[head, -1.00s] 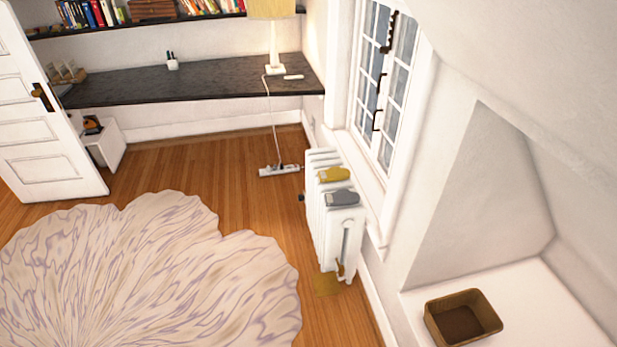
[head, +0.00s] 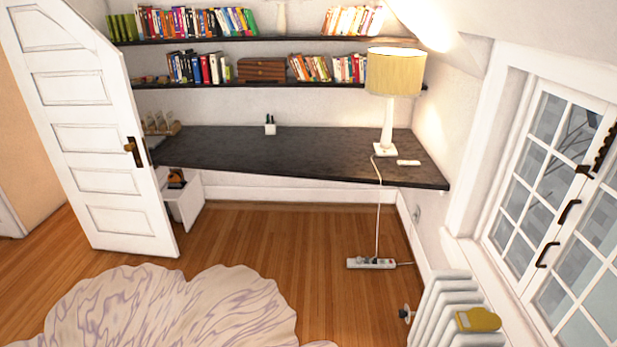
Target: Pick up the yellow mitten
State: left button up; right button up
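The yellow mitten (head: 478,319) lies flat on top of the white radiator (head: 447,300), at the lower right of the head view, below the window. It has a paler cuff at its left end. Neither of my grippers shows in the head view, so nothing is seen near the mitten. The near part of the radiator is cut off by the bottom edge of the picture.
A power strip (head: 371,263) lies on the wood floor (head: 330,285) left of the radiator, its cord rising to a lamp (head: 391,85) on the dark desk (head: 300,150). A pale wavy rug (head: 180,310) covers the lower left. An open white door (head: 95,130) stands at left.

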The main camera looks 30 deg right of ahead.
aim_at(477, 319)
jog(key=z, duration=0.25)
jog(key=i, duration=1.55)
jog(key=z, duration=1.55)
jog(key=i, duration=0.9)
jog(key=z, duration=1)
